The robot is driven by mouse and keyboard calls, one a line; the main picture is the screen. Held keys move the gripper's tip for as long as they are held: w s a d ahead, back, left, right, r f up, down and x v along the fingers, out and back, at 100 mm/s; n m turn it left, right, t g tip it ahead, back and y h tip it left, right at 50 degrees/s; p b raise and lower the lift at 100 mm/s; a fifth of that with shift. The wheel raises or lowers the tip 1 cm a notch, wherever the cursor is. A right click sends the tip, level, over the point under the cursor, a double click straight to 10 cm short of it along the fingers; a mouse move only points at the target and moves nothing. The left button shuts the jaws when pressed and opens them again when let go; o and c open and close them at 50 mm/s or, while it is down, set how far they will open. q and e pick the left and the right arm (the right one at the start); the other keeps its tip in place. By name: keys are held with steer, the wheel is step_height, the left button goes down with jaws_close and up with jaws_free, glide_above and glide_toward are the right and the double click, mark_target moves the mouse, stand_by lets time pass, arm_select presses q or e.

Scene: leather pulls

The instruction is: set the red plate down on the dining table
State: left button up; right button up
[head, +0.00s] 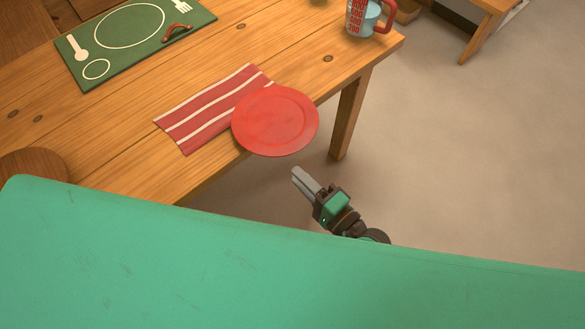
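The red plate (275,121) is at the near right edge of the wooden dining table (120,150). It covers the right end of a red and white striped cloth (205,112), and its lower right part reaches past the table edge in the picture. It looks about level; whether it rests fully on the table I cannot tell. My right gripper (298,173) is just below the plate in the picture, off the table edge, with a visible gap between them. Its fingers look close together, but their opening is unclear. My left gripper is not in view.
A green placemat (80,75) with a brown leather pull (177,33) lies at the far left. A measuring cup (362,17) stands at the far right corner. A round brown wooden item (32,165) is at the left. A bench (485,20) stands beyond; the floor at right is clear.

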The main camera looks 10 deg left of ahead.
steer(key=shift+s+d, duration=0.15)
steer(key=shift+d, duration=0.05)
